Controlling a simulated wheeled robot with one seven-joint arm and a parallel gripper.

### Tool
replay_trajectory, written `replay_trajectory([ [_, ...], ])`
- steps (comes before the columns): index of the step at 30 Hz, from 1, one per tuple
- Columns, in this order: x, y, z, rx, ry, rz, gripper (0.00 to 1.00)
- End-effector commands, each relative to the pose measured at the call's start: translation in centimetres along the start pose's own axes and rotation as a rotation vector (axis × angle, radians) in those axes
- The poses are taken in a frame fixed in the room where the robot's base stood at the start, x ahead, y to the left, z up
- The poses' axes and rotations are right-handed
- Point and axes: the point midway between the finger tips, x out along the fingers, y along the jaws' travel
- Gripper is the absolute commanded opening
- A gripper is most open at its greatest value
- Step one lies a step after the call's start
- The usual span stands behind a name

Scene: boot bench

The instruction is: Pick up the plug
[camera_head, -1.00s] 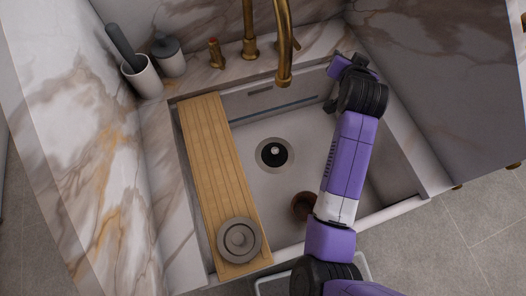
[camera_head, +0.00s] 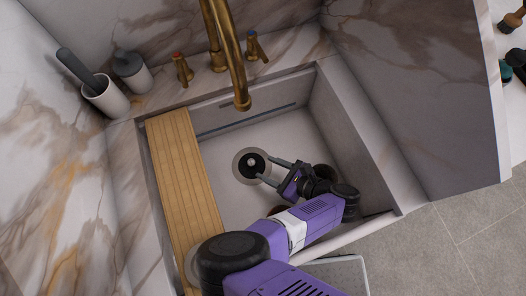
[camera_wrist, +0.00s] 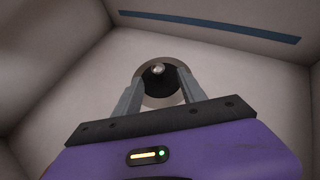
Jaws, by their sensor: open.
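The plug looks to be the dark round piece with a small pale knob (camera_head: 251,160) in the drain ring on the sink (camera_head: 222,180) floor. In the wrist view its dark disc (camera_wrist: 158,83) and bright knob show between my fingertips. My gripper (camera_head: 266,170) is open and empty, low in the sink at the right of the plug. In the wrist view my gripper (camera_wrist: 160,80) has one finger on each side of the drain. I cannot tell whether the fingers touch the ring or hover above it.
A wooden board (camera_head: 182,170) spans the sink's left side; a grey round piece on its near end is mostly hidden by my arm. A brass faucet (camera_head: 232,60) hangs over the back. Sink walls stand close around.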

Motion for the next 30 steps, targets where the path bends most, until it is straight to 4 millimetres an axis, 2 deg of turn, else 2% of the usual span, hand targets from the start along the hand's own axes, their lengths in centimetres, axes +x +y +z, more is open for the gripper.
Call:
replay_trajectory([
  [4, 1.1, 1.1, 0.6, 0.051, -0.039, 0.004, 0.48],
  [13, 4.2, 1.0, 0.4, 0.048, -0.035, 0.003, 0.48],
  [21, 7.7, 0.9, 0.2, 0.047, -0.035, 0.002, 0.48],
  [30, 8.2, 0.9, 0.3, 0.045, -0.033, 0.002, 0.48],
])
